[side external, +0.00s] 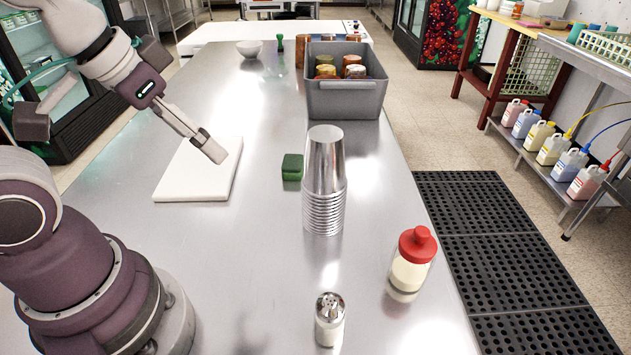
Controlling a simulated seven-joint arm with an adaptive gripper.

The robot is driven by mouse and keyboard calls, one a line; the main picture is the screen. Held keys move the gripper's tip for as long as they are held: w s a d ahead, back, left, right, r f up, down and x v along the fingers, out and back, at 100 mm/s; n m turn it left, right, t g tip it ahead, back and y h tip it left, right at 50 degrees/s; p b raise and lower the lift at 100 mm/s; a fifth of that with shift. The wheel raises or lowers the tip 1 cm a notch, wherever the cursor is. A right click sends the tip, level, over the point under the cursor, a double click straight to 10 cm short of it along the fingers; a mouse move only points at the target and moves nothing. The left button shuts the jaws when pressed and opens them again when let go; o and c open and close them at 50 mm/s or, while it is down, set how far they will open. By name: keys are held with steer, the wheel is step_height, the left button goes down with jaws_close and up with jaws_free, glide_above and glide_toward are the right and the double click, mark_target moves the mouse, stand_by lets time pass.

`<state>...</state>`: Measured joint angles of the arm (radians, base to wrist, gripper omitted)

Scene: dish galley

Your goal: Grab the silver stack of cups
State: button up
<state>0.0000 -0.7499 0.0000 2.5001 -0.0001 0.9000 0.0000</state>
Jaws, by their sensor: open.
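The silver stack of cups (325,180) stands upside down and upright on the steel counter, near the middle of the side external view. The cups are nested, with several rims showing at the bottom. My gripper (213,146) is above the white cutting board, to the left of the stack and clearly apart from it. One finger is seen pointing down and right. The other finger is hard to make out from this side. My gripper is open, and nothing shows between its fingers.
A green sponge (292,167) lies just left of the cups. The white board (180,185) is further left. A grey bin (372,99) with jars stands behind. A red-capped jar (411,264) and a metal shaker (329,320) stand in front. The counter between board and shaker is clear.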

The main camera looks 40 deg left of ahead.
steer(key=shift+o, duration=1.3)
glide_toward(319, 137)
step_height(319, 137, down, 3)
steer(key=shift+t, duration=0.5)
steer(key=x, duration=1)
steer(key=shift+w+r, duration=0.2)
steer(key=shift+w, duration=0.1)
steer(key=c, duration=1.3)
